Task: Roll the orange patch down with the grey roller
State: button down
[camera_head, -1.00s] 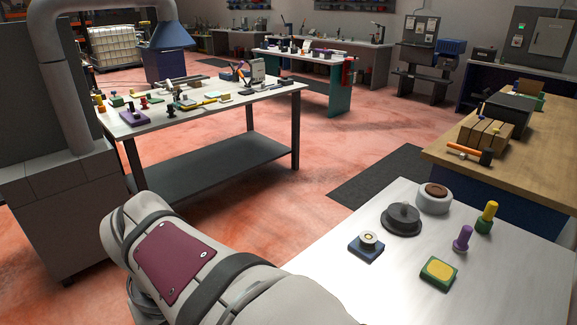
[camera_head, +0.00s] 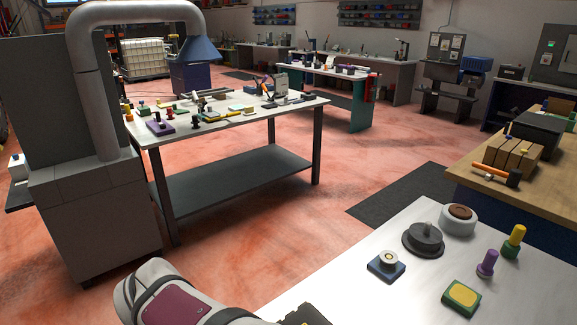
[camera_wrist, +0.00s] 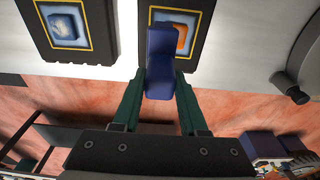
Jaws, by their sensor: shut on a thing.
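The orange patch (camera_wrist: 181,42) shows at the top of the wrist view, on a dark pad with a yellow border (camera_wrist: 202,25). A blue block-like thing (camera_wrist: 160,68) partly hides it. My gripper (camera_wrist: 160,98) has its dark green fingers shut on this blue thing, which reaches from between the fingers toward the patch. I cannot tell whether the blue thing touches the patch. No grey roller part can be made out; the blue thing may be its handle. In the head view my gripper is out of sight, below the bottom edge.
A second yellow-bordered pad with a blue piece (camera_wrist: 66,26) lies to the left. In the head view, a dark grey lidded disc (camera_head: 423,240), a white round pot (camera_head: 458,220), a blue block (camera_head: 386,265) and a green-yellow block (camera_head: 461,297) stand on the pale bench (camera_head: 345,265).

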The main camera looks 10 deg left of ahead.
jog(key=shift+r, duration=0.45)
jog(key=shift+f, duration=3.45)
jog(key=shift+s+a+f, duration=0.1)
jog(key=shift+f, duration=0.55)
jog(key=s+a, duration=0.4)
jog(key=a, duration=0.1)
jog(key=shift+w+d, duration=1.05)
jog(key=shift+d, duration=0.2)
jog(key=shift+w+d, duration=1)
jog(key=shift+d, duration=0.25)
jog(key=s+a, duration=0.4)
jog(key=a, duration=0.1)
notch_tip(320, 180, up, 8)
jog(key=shift+d+r, duration=0.15)
jog(key=shift+d, duration=0.1)
